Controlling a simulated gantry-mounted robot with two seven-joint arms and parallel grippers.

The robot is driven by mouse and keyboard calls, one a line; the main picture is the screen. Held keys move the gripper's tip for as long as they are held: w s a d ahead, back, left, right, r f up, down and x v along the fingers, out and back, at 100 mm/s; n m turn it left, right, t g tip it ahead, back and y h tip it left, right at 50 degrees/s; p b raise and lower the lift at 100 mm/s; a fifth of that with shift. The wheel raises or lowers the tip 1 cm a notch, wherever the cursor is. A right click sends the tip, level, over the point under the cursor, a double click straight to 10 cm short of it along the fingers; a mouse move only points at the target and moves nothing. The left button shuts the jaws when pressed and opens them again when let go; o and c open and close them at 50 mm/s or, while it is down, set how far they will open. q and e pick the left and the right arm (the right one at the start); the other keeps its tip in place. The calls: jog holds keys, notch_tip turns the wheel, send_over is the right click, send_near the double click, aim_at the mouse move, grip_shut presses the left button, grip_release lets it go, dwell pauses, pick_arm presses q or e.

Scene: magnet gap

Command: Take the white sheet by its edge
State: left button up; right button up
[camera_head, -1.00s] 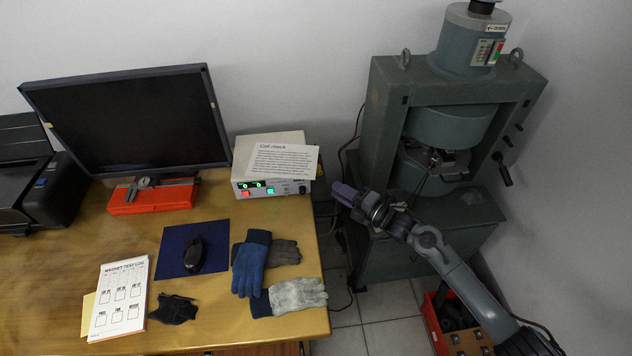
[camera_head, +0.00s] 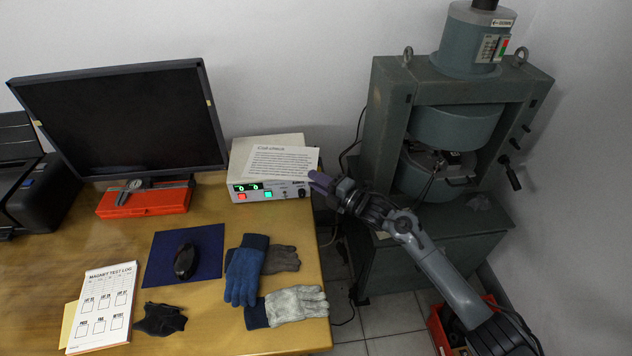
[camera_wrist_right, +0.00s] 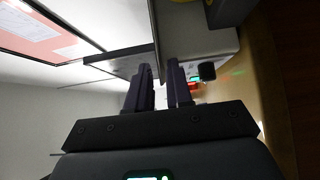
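The white sheet (camera_head: 283,161), headed "Coil check", lies tilted on top of the pale box (camera_head: 262,189) with the lit displays. Its right end reaches the box's right edge. My left gripper is out of view.
The box's knob (camera_wrist_right: 207,71) is close beside the fingers. The monitor (camera_head: 122,117) stands left of the box. Gloves (camera_head: 290,305), a mouse (camera_head: 185,261) and a test log pad (camera_head: 103,307) lie on the desk. The green magnet (camera_head: 455,140) stands at the right.

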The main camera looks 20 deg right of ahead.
grip_shut()
dwell(0.3)
notch_tip(320, 180, up, 2)
jog(key=shift+r+p, duration=0.25)
jog(key=shift+p, duration=0.7)
